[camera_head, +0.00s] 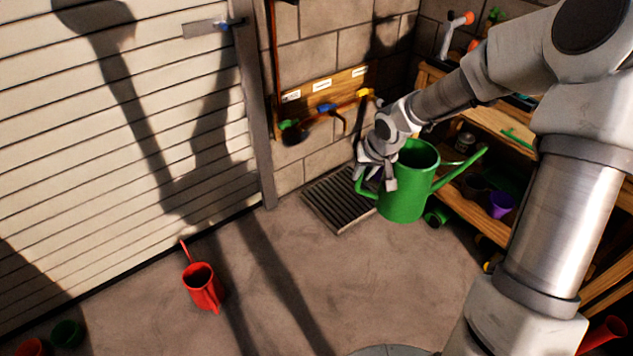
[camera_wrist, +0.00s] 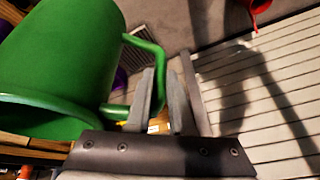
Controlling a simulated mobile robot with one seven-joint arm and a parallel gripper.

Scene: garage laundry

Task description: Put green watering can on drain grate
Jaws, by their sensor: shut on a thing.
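The green watering can (camera_head: 405,196) is held up in the air, roughly upright in the head view, with its spout pointing right. My gripper (camera_head: 370,181) is at its left side, shut on the handle. In the wrist view, the can (camera_wrist: 55,55) fills the left side and its handle passes by the fingers of my gripper (camera_wrist: 162,82). The drain grate (camera_head: 328,203) lies on the floor by the block wall, left of and behind the can in the head view. The can and gripper hide its right part. A bit of the grate (camera_wrist: 139,39) shows behind the handle in the wrist view.
A red watering can (camera_head: 203,288) stands on the floor to the left. A wooden shelf (camera_head: 470,214) with pots, including a purple one (camera_head: 500,205), is at the right. The middle floor is clear.

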